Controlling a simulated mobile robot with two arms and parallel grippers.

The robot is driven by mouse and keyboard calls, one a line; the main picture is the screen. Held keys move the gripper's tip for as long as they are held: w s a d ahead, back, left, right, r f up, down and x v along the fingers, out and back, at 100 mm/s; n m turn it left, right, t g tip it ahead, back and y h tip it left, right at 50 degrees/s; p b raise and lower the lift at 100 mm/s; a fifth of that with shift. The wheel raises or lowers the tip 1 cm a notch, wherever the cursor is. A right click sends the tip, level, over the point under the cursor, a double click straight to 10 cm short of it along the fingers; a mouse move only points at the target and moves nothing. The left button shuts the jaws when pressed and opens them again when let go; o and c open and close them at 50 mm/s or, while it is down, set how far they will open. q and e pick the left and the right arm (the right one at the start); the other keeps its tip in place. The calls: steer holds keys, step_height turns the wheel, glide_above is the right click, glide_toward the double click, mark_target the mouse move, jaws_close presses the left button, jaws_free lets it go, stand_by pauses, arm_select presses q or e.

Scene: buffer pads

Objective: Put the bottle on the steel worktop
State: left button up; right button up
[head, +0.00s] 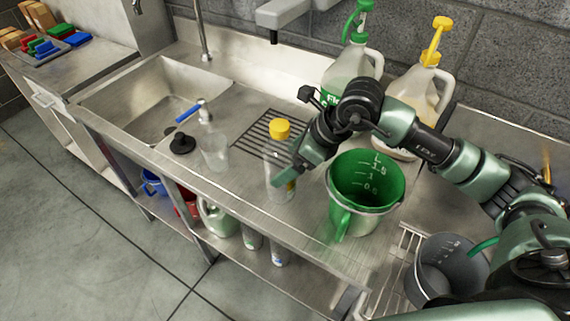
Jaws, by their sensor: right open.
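A clear bottle with a yellow cap (280,184) stands upright near the front edge of the steel worktop (240,190). A clear spray bottle with a blue trigger (212,145) stands on the worktop further left. My left gripper is not in view.
A green measuring jug (364,190) stands close to the right of the bottle. Two pump jugs, one green-topped (345,68) and one yellow-topped (420,85), stand behind. A sink (150,95) is at left, a grey bucket (447,268) at front right.

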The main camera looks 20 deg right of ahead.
steer(key=b+v, duration=0.1)
steer(key=v, duration=0.9)
